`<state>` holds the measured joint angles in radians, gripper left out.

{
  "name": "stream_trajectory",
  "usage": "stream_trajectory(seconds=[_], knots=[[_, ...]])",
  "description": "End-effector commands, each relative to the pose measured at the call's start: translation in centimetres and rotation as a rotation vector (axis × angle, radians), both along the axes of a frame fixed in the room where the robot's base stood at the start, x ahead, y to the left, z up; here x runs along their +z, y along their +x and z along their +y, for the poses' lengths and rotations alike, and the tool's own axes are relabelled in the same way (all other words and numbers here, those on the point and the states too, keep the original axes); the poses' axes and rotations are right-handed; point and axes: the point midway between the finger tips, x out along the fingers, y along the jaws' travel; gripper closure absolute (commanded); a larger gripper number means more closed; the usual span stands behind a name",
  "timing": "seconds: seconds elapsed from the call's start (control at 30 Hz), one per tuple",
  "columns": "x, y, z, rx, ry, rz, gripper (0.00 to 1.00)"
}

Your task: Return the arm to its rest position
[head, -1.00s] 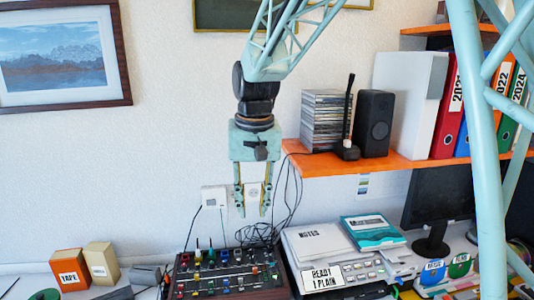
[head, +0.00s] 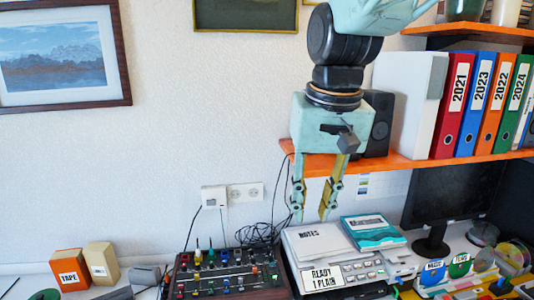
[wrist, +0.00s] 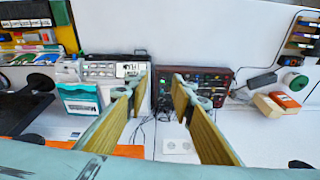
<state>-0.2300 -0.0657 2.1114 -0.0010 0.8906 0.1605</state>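My gripper (head: 314,208) hangs down in front of the orange shelf and the wall in the head view, above the grey device with the notes. Its two fingers are apart, with nothing between them. In the wrist view, my gripper (wrist: 153,100) also shows its two fingers spread and empty, with the desk beyond them. My arm comes down from the top of the head view, and its upper part is out of frame.
The orange shelf (head: 405,163) holds a speaker (head: 380,110), a white box and several binders (head: 457,105). Below are a mixer panel (head: 228,272), a teal box (head: 372,232) and a monitor (head: 455,200). The wall at left is clear below the picture (head: 55,60).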

Motion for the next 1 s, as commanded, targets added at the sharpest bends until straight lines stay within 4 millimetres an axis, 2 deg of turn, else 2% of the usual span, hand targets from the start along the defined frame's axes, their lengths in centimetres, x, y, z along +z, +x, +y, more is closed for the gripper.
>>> stream_trajectory(seconds=[0.5,1.0], knots=[[1.6,-8.4,-5.3,-0.025,-0.003,-0.05,0.77],[1.2,-16.6,-9.0,-0.05,-0.012,-0.094,0.77]])
